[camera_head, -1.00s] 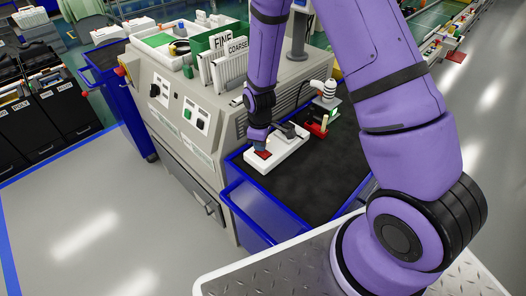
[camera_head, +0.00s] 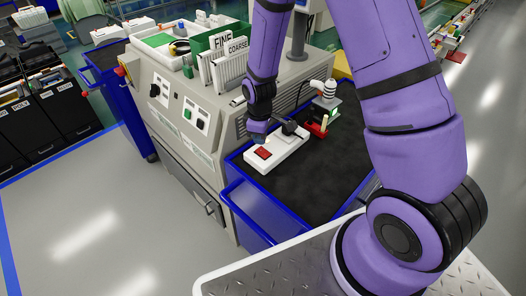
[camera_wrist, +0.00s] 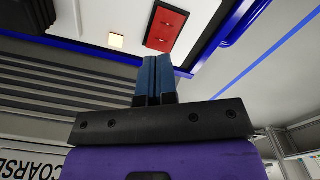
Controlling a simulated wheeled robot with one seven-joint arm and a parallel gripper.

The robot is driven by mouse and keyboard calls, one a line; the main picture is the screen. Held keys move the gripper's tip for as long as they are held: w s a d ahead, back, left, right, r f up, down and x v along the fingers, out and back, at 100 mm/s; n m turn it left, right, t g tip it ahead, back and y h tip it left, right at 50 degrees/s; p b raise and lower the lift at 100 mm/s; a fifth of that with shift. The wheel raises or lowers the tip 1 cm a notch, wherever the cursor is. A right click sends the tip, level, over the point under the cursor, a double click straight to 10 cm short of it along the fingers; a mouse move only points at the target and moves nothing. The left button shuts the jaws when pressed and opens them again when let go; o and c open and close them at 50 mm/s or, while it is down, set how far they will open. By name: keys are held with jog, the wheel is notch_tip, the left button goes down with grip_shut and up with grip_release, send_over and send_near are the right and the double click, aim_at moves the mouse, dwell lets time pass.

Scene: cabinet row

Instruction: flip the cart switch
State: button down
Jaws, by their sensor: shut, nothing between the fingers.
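The red switch (camera_head: 263,153) sits at the near end of a white box (camera_head: 286,145) on the cart (camera_head: 315,180). My gripper (camera_head: 257,138) is just behind the switch in the head view, shut and empty. I cannot tell which way the switch is set, or whether the fingers touch the box.
A grey machine (camera_head: 185,120) with knobs stands left of the cart. A small red-based device (camera_head: 323,112) with a white top is behind the white box. The cart's blue rail (camera_head: 245,208) edges the near side. The black mat in front is clear.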

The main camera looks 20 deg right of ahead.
aim_at(260, 149)
jog(key=shift+r, duration=1.8)
jog(key=shift+r, duration=0.35)
jog(key=s+d+r+m+t, duration=0.1)
jog(key=s+d+r+m, duration=0.2)
jog(key=r, duration=0.8)
jog(key=s+d+r+m+t, duration=0.15)
jog(key=s+r, duration=0.25)
jog(key=r, duration=0.7)
jog(key=s+d+r+m+t, duration=0.1)
jog(key=s+r+m, duration=0.2)
jog(key=s+r, duration=0.3)
jog(key=s+d+r+m+t, duration=0.1)
jog(key=s+r+m, duration=0.2)
jog(key=s, duration=0.9)
notch_tip(260, 149, up, 3)
jog(key=shift+d+r+t, duration=0.1)
jog(key=shift+d+t, duration=0.1)
jog(key=shift+t, duration=0.15)
